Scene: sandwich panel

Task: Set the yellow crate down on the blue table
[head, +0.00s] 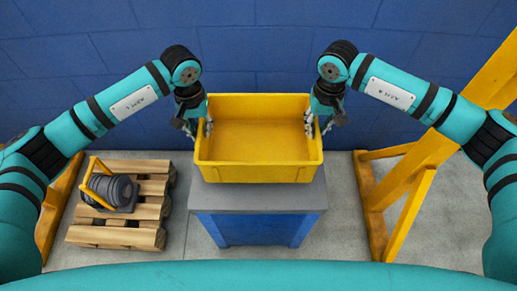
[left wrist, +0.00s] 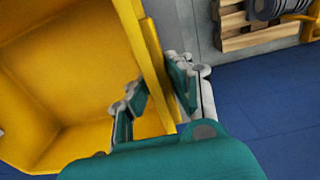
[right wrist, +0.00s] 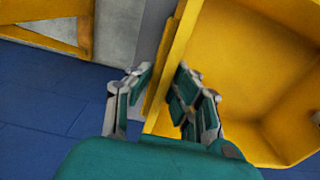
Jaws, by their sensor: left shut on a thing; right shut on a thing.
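The yellow crate (head: 258,174) is empty and looks level in the head view, over the blue table (head: 258,231) with its grey top. I cannot tell whether the crate touches the top. My left gripper (head: 198,128) is shut on the crate's left wall, one finger inside and one outside. The left wrist view shows the wall (left wrist: 150,70) between the fingers (left wrist: 158,92). My right gripper (head: 318,126) is shut on the crate's right wall. The right wrist view shows its fingers (right wrist: 160,88) on both sides of that wall. The crate hides the back of the tabletop.
A wooden pallet (head: 118,235) with a dark, ribbed object (head: 108,190) and a yellow frame stands on the floor at left. A yellow steel frame (head: 405,185) stands at right. A blue block wall (head: 260,50) is behind. Grey floor shows on both sides of the table.

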